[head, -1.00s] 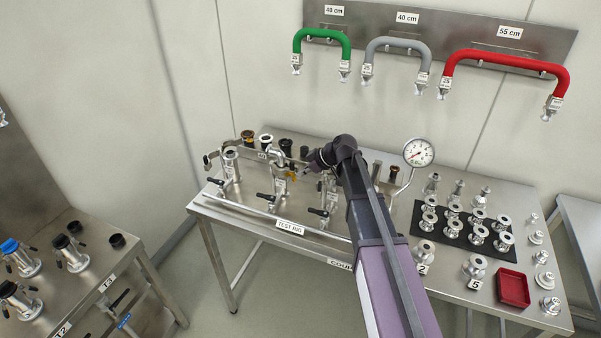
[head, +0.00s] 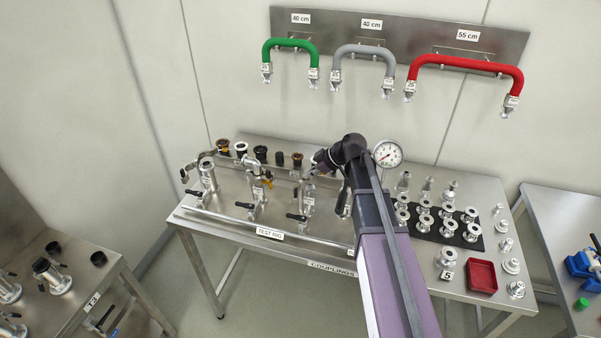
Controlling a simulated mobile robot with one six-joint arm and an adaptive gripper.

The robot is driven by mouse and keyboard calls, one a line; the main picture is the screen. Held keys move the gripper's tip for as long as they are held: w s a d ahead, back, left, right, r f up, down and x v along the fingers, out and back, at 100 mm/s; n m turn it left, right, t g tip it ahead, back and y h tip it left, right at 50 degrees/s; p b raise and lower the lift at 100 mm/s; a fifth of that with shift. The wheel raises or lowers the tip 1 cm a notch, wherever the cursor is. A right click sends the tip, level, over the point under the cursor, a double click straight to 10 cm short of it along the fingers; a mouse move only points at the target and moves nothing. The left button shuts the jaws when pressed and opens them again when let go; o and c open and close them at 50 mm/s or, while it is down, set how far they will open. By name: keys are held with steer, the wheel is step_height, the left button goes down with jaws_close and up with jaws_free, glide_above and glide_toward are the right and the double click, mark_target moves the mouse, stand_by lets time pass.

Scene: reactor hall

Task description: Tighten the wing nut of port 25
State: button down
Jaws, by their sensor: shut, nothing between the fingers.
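The test rig (head: 228,222) stands on the steel table and carries a row of upright metal ports with black lever handles. The middle port (head: 256,190) has a bent metal fitting on top and a yellow part (head: 267,183), possibly a wing nut. Another port (head: 308,196) stands to its right. I cannot read which is port 25. My gripper (head: 307,175) is shut and empty, close above the right-hand port; I cannot tell whether it touches it. My arm hides part of the rig behind and to the right.
A pressure gauge (head: 387,154) stands right of my arm. Metal fittings sit on a black mat (head: 428,232), near a red tray (head: 482,275). Green (head: 291,44), grey (head: 362,50) and red (head: 466,63) hoses hang on the wall. Side tables stand left and right.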

stand_by(0.4)
steer(key=w+a+r+g+h+p, duration=0.1)
steer(key=w+a+r+h+p, duration=0.1)
steer(key=a+r+p, duration=0.3)
steer(key=h+p, duration=0.1)
steer(key=p, duration=0.2)
steer(key=shift+a+r+p, duration=0.25)
steer(key=shift+a+p, duration=0.05)
steer(key=shift+a, duration=0.1)
steer(key=shift+w+f, duration=0.1)
steer(key=b, duration=1.3)
glide_toward(270, 186)
steer(key=x, duration=0.7)
steer(key=shift+w+f, duration=0.25)
steer(key=shift+f, duration=0.1)
steer(key=shift+a, duration=0.15)
